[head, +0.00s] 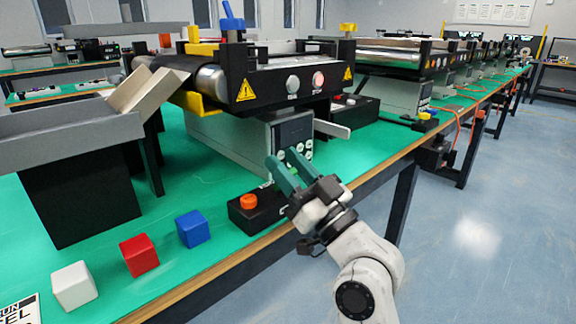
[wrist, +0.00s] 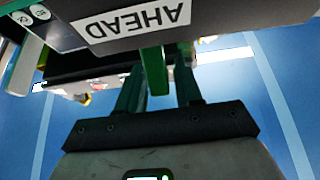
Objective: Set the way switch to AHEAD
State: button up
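The "AHEAD" label (wrist: 132,18) shows upside down at the top of the wrist view, on a dark panel edge. A bright green block-like piece (wrist: 155,70) stands below the label, between my fingers; I cannot tell whether it is the switch lever or whether a finger touches it. My gripper (head: 280,165) has its two green fingers apart, close in front of the grey control box (head: 256,144) under the conveyor. The fingers of my gripper (wrist: 160,88) also show apart in the wrist view. The switch is not clearly seen in the head view, where my fingers partly cover the panel's round buttons.
A black box with an orange button (head: 249,201) sits beside my gripper on the green table. White (head: 74,286), red (head: 139,255) and blue (head: 193,228) cubes stand to the left. A pale bar (head: 332,129) juts out right of the control box. The floor at right is clear.

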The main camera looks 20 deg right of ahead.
jog(key=shift+o, duration=0.7)
jog(key=b+v, duration=0.3)
jog(key=v, duration=0.7)
jog(key=shift+s, duration=0.35)
jog(key=shift+d+f, duration=0.1)
jog(key=shift+f, duration=0.05)
